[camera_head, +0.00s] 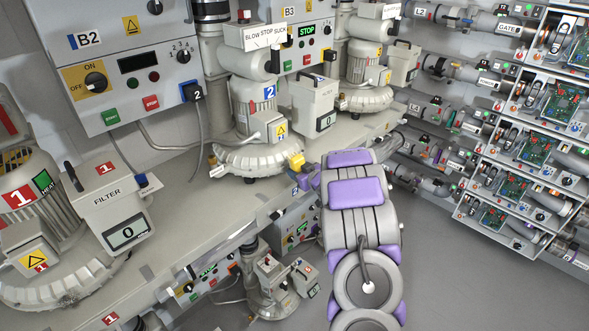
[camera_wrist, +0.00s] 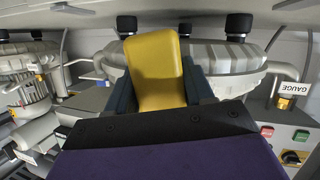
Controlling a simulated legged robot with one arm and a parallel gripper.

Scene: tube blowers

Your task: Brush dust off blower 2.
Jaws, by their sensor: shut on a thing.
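Blower 2 (camera_head: 262,115) stands on the bench at the centre of the head view, with a blue "2" label on its grey motor. Its pale ribbed round housing (camera_head: 252,158) sits low around the motor, and a ribbed housing (camera_wrist: 232,66) fills the middle of the wrist view, which looks upside down. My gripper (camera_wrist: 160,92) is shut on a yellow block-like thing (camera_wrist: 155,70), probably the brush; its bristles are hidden. In the head view the yellow thing (camera_head: 296,161) is at the right edge of blower 2's housing. I cannot tell whether it touches. No dust is clearly visible.
Blower 1 (camera_head: 25,215) and its filter box (camera_head: 108,212) stand at the near left. Another filter box (camera_head: 314,103) is close behind my gripper. A third blower (camera_head: 362,75) stands farther back. Panel B2 (camera_head: 130,60) hangs above. Shelves of circuit boards (camera_head: 535,100) line the right.

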